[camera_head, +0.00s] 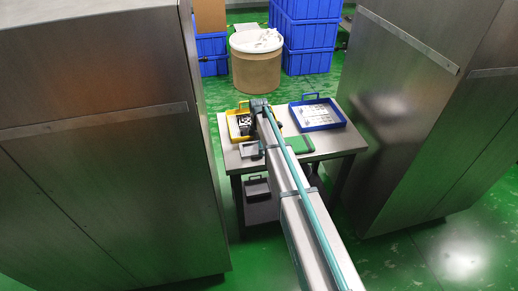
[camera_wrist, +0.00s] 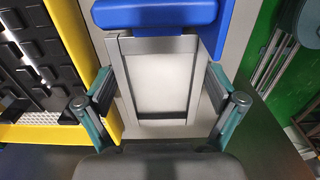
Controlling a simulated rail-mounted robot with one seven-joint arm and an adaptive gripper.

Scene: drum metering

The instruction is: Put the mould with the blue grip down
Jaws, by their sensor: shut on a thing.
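The mould with the blue grip shows in the wrist view as a grey rectangular frame (camera_wrist: 195,85) with a pale, flat inside. Its blue grip (camera_wrist: 155,13) runs across the top of the view. My gripper (camera_wrist: 160,90) is shut on the mould, with one finger against each side of the frame. In the head view my gripper (camera_head: 261,106) is over the far left part of the table, and the mould cannot be made out there. I cannot tell whether the mould touches the table.
A yellow tray (camera_wrist: 77,55) with black pieces is close beside the mould, at left. In the head view a blue tray (camera_head: 341,122) stands at right, a grey mould (camera_head: 251,149) at the near left and a green mat (camera_head: 300,145) right of my arm. The steel table (camera_head: 335,143) stands between tall metal cabinets.

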